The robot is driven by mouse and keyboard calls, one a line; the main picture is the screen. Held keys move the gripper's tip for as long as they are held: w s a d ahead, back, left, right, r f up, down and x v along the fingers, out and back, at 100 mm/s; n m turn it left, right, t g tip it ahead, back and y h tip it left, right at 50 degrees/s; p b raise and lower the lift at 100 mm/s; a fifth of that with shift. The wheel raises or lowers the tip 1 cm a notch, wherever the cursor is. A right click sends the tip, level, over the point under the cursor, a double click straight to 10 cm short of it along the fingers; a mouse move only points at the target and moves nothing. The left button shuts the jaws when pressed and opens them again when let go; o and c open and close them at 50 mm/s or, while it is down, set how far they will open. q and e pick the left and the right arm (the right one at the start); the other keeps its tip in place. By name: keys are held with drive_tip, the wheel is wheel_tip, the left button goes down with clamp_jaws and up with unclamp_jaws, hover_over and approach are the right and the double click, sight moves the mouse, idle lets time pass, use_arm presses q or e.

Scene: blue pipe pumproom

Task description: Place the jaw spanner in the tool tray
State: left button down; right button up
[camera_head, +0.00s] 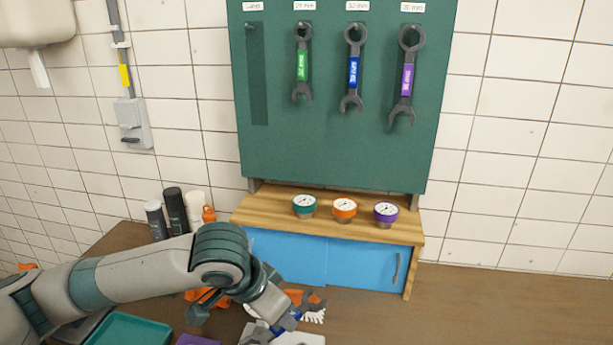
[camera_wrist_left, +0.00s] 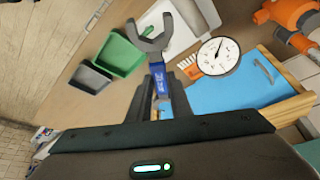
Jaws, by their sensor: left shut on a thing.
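My left gripper (camera_head: 277,318) is shut on a dark grey jaw spanner with a blue handle (camera_head: 289,321), low over the bench. In the left wrist view the spanner's open jaw (camera_wrist_left: 158,38) points away from the gripper, and its blue handle sits between the fingers (camera_wrist_left: 160,100). A green tray (camera_head: 128,330) lies left of the gripper; a green tray also shows in the wrist view (camera_wrist_left: 120,55), beside a small dark grey tray (camera_wrist_left: 90,77). I cannot tell which is the tool tray. My right gripper is not in view.
A green wall board (camera_head: 340,135) holds several hanging spanners and a bare outline at left. Three gauges (camera_head: 344,208) stand on a wooden shelf above a blue cabinet (camera_head: 290,257). Bottles (camera_head: 174,210) stand at the back left. The bench at right (camera_head: 490,310) is clear.

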use_arm(q)
drive_tip(key=w+a+r+n+t+y, duration=0.15)
drive_tip(key=a+n, duration=0.25)
drive_tip(key=a, duration=0.4)
drive_tip(key=w+a+n+y, duration=0.1)
drive_tip(key=a+n+y, duration=0.1)
drive_tip(key=a+n, duration=0.45)
wheel_tip(320, 180, down, 10)
drive_tip(key=a+m+b, duration=0.1)
drive_tip(key=b, duration=0.9)
drive_tip(key=shift+m, duration=0.35)
drive_tip(key=shift+a, duration=0.1)
